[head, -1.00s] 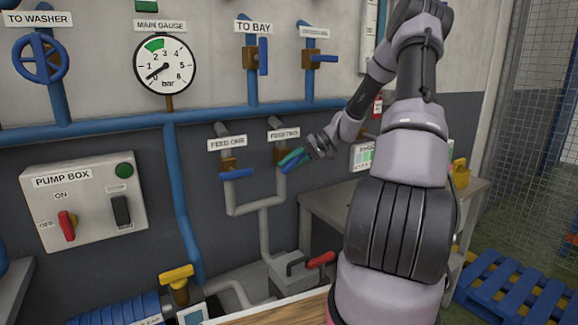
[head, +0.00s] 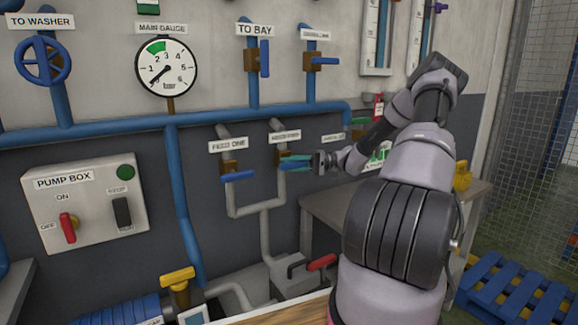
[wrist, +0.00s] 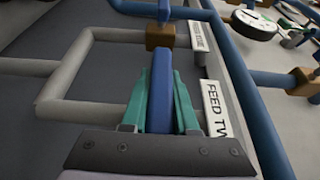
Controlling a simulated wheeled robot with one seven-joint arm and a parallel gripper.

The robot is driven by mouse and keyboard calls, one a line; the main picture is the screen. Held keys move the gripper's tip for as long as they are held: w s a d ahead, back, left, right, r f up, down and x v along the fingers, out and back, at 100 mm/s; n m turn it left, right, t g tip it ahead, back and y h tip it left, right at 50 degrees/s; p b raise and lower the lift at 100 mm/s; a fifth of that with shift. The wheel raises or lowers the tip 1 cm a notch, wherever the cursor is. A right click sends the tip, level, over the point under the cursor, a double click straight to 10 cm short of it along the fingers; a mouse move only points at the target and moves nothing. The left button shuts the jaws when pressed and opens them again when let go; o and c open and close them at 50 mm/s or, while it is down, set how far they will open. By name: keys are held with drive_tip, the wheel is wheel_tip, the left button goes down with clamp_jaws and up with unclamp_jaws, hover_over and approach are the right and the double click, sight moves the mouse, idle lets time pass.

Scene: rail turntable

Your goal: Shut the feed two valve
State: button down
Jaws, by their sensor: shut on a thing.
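The feed two valve has a brass body (head: 281,151) on a grey pipe, under its label (head: 285,136). My gripper (head: 286,163) is shut on this lever, one finger on each side. The lever points right from the body, across its pipe, and is roughly level in the head view. My fingers hide much of it there. The feed two label (wrist: 217,107) also shows in the wrist view, partly cut off by my gripper.
The feed one valve (head: 230,168) sits just left, its blue lever crosswise. A blue pipe (head: 200,119) runs above both valves. Below are a red-handled lever (head: 320,262) and a grey bench (head: 335,205). The pump box (head: 88,205) is at left.

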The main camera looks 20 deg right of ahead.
idle(0.4)
drive_tip(key=c, duration=0.7)
unclamp_jaws()
